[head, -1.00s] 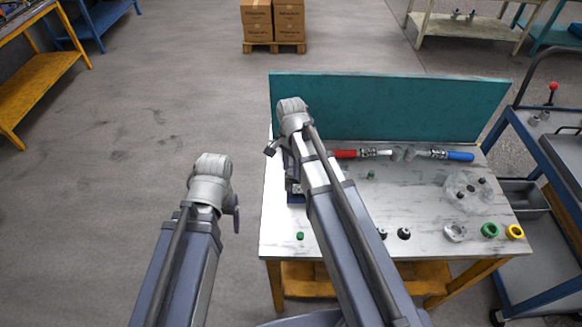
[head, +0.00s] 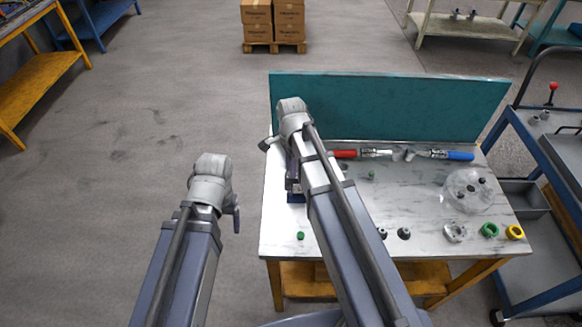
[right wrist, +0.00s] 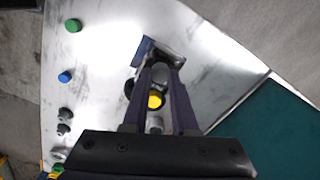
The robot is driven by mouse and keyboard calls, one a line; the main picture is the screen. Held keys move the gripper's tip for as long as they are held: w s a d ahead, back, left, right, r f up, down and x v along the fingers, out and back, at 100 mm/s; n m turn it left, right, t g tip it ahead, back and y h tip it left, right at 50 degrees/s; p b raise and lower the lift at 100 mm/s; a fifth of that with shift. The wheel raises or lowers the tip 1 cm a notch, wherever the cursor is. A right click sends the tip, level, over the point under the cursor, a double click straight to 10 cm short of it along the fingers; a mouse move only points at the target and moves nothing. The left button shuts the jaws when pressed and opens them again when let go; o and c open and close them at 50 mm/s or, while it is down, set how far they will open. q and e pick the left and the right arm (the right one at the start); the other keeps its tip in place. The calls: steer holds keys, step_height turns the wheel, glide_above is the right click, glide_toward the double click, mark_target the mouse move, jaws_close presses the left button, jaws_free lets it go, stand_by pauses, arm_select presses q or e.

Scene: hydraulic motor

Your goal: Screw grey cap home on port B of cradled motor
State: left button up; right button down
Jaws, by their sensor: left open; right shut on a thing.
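The motor in its blue cradle (head: 296,190) stands at the left of the table, mostly hidden by my right arm in the head view. In the right wrist view a blue corner of the cradle (right wrist: 143,50) shows beyond the fingers. My right gripper (right wrist: 166,66) is shut at the motor, on what looks like the grey cap (right wrist: 160,75). A yellow round part (right wrist: 155,100) shows between the fingers, nearer the palm. Port B and the cap's seating are hidden. My left gripper (head: 236,213) is open and empty, off the table's left side, only partly visible.
A teal panel (head: 390,108) borders the table's back. A blue trolley (head: 545,150) stands right.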

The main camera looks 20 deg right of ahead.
steer(key=shift+m, duration=1.1)
steer(key=m, duration=0.4)
steer(key=shift+m, duration=0.3)
steer(key=c, duration=0.9)
jaws_free()
